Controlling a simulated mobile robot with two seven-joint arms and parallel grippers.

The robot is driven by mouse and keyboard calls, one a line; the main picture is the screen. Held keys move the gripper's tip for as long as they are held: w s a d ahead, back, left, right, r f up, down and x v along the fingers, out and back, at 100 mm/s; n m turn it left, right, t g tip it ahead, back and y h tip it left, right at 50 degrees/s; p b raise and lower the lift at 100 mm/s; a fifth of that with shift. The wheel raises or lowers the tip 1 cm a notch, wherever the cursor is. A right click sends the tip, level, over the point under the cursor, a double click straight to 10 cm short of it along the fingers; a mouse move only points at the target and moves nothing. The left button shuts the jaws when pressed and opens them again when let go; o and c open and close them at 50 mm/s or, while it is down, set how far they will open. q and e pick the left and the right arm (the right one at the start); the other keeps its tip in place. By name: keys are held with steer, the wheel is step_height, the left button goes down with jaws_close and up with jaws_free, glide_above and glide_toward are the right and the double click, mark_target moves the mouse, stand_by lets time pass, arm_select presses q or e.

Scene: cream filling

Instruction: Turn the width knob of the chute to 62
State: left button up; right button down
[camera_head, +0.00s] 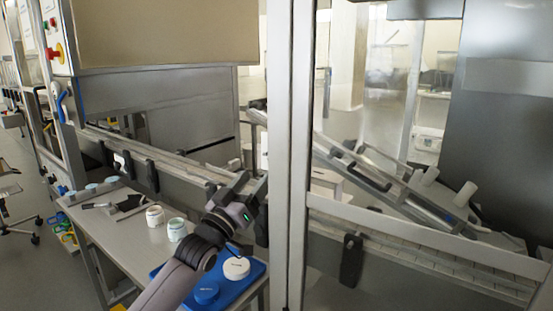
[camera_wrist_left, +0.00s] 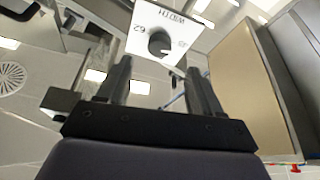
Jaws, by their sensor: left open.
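The width knob (camera_wrist_left: 160,43) is a dark round knob on a white plate (camera_wrist_left: 143,17) in the left wrist view. The plate carries the upside-down word WIDTH, a 62 mark on the left and a mark on the right too small to read. My left gripper (camera_wrist_left: 160,75) is open; the knob appears between and just beyond its fingertips, apparently not gripped. I cannot tell clearly where the knob points. In the head view my left gripper (camera_head: 250,186) is at the near end of the chute rail (camera_head: 180,166); I cannot make out the knob there. My right gripper is not in view.
Below my left arm, a table (camera_head: 115,235) holds two jars (camera_head: 155,216) and a blue tray (camera_head: 255,268) with a white lid (camera_head: 236,268) and a blue lid (camera_head: 206,292). A metal post (camera_head: 290,150) stands just right of my left gripper.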

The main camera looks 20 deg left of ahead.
arm_select(q)
steer(key=x, duration=0.6)
steer(key=shift+w+r+p, duration=0.3)
steer(key=shift+d, duration=0.15)
steer(key=c, duration=1.1)
